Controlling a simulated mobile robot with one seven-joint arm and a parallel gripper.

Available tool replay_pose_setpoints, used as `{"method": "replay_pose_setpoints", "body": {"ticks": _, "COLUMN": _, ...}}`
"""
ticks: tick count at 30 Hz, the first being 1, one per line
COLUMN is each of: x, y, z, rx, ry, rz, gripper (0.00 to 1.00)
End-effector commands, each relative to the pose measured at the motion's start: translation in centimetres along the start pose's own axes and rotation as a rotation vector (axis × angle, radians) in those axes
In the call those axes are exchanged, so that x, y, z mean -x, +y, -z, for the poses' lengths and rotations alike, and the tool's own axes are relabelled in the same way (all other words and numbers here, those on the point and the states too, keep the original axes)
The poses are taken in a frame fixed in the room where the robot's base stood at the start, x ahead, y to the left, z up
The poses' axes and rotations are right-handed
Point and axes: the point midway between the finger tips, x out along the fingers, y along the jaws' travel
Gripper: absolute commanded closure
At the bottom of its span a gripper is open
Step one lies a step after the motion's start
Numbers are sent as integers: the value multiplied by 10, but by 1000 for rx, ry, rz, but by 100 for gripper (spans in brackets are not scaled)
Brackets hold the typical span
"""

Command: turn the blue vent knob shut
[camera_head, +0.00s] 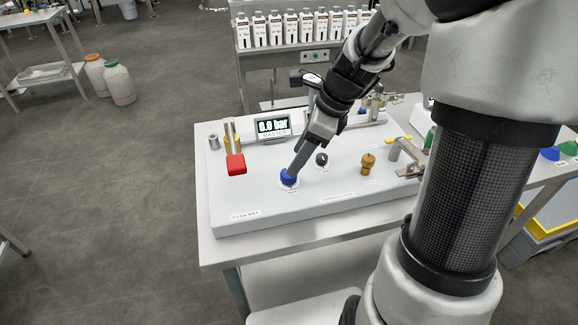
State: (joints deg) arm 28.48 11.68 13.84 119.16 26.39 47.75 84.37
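The blue vent knob (288,178) stands on a round white dial plate on top of the pale grey panel box (262,208). My gripper (294,170) reaches down from the upper right, with its fingertips at the knob. The fingers look close together around or against the knob's top. At this size I cannot tell whether they grip it. The knob's far side and its pointer mark are hidden or too small to read.
A black knob (321,159) is close on the right, and a brass knob (368,162) stands farther right. Metal pipe fittings (408,152) are at the right end. White bottles (300,27) line a shelf behind.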

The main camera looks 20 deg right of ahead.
Motion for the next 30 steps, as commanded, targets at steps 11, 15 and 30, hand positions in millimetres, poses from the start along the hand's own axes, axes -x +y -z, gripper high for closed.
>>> {"method": "replay_pose_setpoints", "body": {"ticks": 11, "x": -51, "y": 0, "z": 0, "rx": 0, "ry": 0, "rz": -1, "gripper": 49}}
{"method": "replay_pose_setpoints", "body": {"ticks": 15, "x": -54, "y": 0, "z": 0, "rx": 0, "ry": 0, "rz": 0, "gripper": 49}}
{"method": "replay_pose_setpoints", "body": {"ticks": 30, "x": -53, "y": 0, "z": 0, "rx": 1, "ry": 0, "rz": 0, "gripper": 90}}
